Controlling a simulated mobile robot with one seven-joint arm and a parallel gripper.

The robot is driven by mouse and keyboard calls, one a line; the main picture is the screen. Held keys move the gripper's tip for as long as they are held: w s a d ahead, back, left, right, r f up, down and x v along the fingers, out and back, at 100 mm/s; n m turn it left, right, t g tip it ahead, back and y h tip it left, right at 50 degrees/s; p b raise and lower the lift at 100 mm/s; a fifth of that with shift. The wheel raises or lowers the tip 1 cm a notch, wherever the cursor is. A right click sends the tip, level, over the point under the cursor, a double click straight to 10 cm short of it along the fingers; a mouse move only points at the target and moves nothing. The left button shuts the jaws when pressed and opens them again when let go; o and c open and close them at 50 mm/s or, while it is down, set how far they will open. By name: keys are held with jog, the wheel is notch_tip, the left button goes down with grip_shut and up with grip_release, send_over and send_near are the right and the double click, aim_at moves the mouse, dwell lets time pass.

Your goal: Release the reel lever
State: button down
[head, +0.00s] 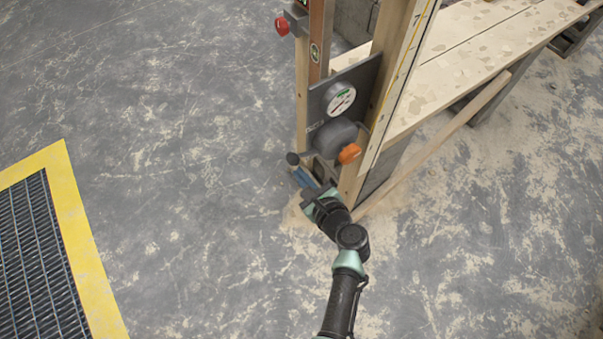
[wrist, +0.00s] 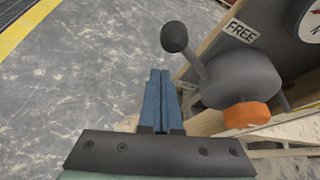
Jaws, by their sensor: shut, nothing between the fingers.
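The reel lever is a dark grey arm with a round ball knob (wrist: 175,37), joined to a thick grey hub (wrist: 240,72). In the wrist view the arm slants up and left from the hub, and a white label reading FREE (wrist: 241,30) lies just right of it. In the head view the knob (head: 293,158) sticks out left of the hub (head: 334,138), low on the wooden post. My gripper (wrist: 160,72) has its blue fingers together and empty. They appear below the knob and left of the arm, with floor showing between. My gripper also shows in the head view (head: 301,176).
An orange knob (wrist: 247,114) sits on the hub's near side. A round gauge (head: 341,99) is on the dark plate above. A red knob (head: 282,26) is higher up. A plank bench (head: 470,45) and slanting brace stand right. Floor at left is clear up to a yellow-framed grate (head: 75,205).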

jog(key=d+f+p+v, duration=0.1)
jog(key=v, duration=0.8)
jog(key=shift+s+r+p, duration=0.2)
jog(key=shift+s+p, duration=0.1)
jog(key=shift+p, duration=0.1)
jog(key=shift+d, duration=0.1)
